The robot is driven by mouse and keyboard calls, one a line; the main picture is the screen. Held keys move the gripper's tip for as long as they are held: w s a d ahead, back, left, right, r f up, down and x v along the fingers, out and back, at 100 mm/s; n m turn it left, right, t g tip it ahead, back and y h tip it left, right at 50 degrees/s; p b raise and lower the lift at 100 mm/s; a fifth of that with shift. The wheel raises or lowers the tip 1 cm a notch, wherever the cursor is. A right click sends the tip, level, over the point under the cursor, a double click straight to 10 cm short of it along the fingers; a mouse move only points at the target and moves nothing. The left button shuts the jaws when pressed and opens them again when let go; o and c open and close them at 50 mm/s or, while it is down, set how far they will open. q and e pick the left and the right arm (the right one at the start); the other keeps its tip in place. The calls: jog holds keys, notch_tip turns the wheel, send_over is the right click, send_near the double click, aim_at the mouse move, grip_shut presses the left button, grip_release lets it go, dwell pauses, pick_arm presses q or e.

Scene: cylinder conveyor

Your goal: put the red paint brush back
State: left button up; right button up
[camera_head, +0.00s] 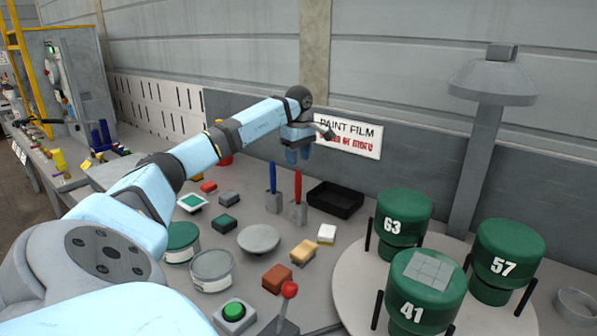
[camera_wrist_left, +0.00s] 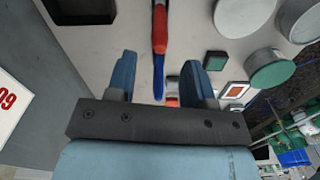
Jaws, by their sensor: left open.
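The red paint brush (camera_head: 297,187) stands upright in a grey holder block (camera_head: 298,213) on the table. It also shows in the left wrist view (camera_wrist_left: 160,30), beyond the fingers. A blue brush (camera_head: 272,178) stands in another grey holder (camera_head: 273,203) just left of it; in the left wrist view the blue brush (camera_wrist_left: 158,75) appears between the fingers. My left gripper (camera_head: 298,154) is above and behind the brushes, near the wall sign. It is open, its two blue fingers (camera_wrist_left: 158,78) apart with nothing held. My right gripper is not in view.
A black tray (camera_head: 335,200) lies right of the red brush. A grey round disc (camera_head: 258,238), small blocks and paint cans (camera_head: 212,268) stand in front. Green numbered cylinders (camera_head: 404,213) stand on a round platform at the right. A sign (camera_head: 350,136) is behind.

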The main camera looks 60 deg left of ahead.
pick_arm(q)
jog(key=shift+r, duration=1.95)
